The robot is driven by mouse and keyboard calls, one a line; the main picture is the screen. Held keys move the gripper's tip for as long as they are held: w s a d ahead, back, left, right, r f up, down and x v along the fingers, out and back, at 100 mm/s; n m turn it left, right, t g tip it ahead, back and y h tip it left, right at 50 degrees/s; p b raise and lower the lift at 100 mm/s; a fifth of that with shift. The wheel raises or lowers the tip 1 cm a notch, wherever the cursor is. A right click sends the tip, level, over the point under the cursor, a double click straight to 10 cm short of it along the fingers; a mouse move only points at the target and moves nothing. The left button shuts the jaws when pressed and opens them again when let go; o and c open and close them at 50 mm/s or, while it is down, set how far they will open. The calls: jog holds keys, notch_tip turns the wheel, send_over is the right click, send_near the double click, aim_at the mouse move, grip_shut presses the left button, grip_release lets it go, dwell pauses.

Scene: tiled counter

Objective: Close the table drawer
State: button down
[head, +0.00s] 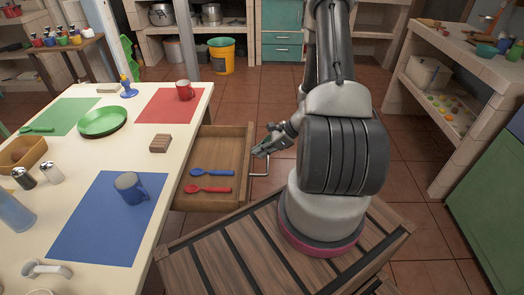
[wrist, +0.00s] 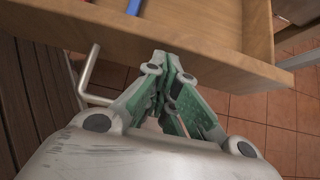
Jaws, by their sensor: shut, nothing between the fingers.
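The wooden table drawer (head: 218,146) stands pulled out from the right side of the white table (head: 96,165). A blue spoon (head: 212,172) and a red spoon (head: 208,189) lie in it. A metal bar handle (head: 263,167) sticks out from its front panel. My gripper (head: 262,152) is shut and empty at the outer side of the drawer front, close to the handle. In the wrist view, the fingertips (wrist: 172,62) are at the front panel (wrist: 215,58), with the handle (wrist: 92,82) to their left. I cannot tell whether they touch the panel.
A blue mug (head: 130,187), a green plate (head: 102,122), a red mug (head: 184,90) and a brown block (head: 160,143) stand on the table. My slatted wooden base top lies below the arm. Tiled floor (head: 270,95) is open behind the drawer.

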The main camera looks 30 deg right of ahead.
send_over(204, 162)
dwell(0.6)
jog(key=shift+s, duration=0.1)
